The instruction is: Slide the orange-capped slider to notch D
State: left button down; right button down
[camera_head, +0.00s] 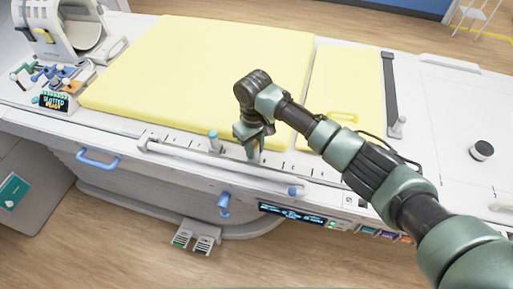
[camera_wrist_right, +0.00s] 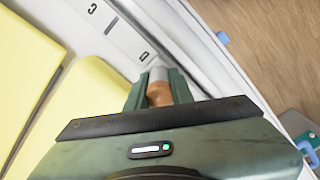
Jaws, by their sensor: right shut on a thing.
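My right gripper (camera_head: 253,150) reaches down to the slotted scale along the near edge of the table. In the right wrist view its two fingers (camera_wrist_right: 159,90) are shut on the orange-capped slider (camera_wrist_right: 158,93), one finger on each side of the cap. In the head view the gripper mostly hides this slider. My left gripper is not in view.
A white rail (camera_head: 190,157) runs along the front edge. Yellow pads (camera_head: 200,65) cover the table behind.

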jog(key=shift+a+r, duration=0.15)
jog(key=shift+a, duration=0.1)
jog(key=c, duration=1.2)
grip_release()
jog(key=shift+c, duration=0.2)
jog(key=shift+w+a, duration=0.1)
jog(key=shift+a, duration=0.05)
jog(key=shift+r, duration=0.3)
notch_tip(320, 180, up, 7)
jog(key=shift+r+b, duration=0.1)
jog(key=shift+b, duration=0.75)
